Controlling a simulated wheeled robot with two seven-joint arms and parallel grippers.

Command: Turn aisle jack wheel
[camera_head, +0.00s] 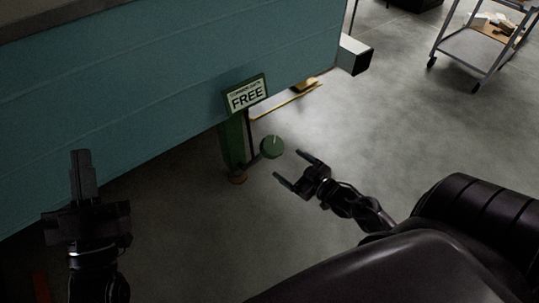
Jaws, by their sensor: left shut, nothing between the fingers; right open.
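The jack wheel is a small round green disc (272,147) with a pale mark near its top. It sits on a short arm at the side of a green jack post (233,145) under the camper's teal side. A sign reading "FREE" (246,95) is above the post. My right gripper (292,167) is open, just right of and below the wheel, fingers pointing toward it; it appears apart from the wheel. My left gripper (80,165) is shut and empty at the far left, in front of the teal panel, away from the wheel.
The teal camper side (160,75) fills the upper left. A white-ended beam (354,55) sticks out at its right corner. Yellow bars (290,100) lie low behind the sign. A grey cart (480,48) stands at top right. The concrete floor between is clear.

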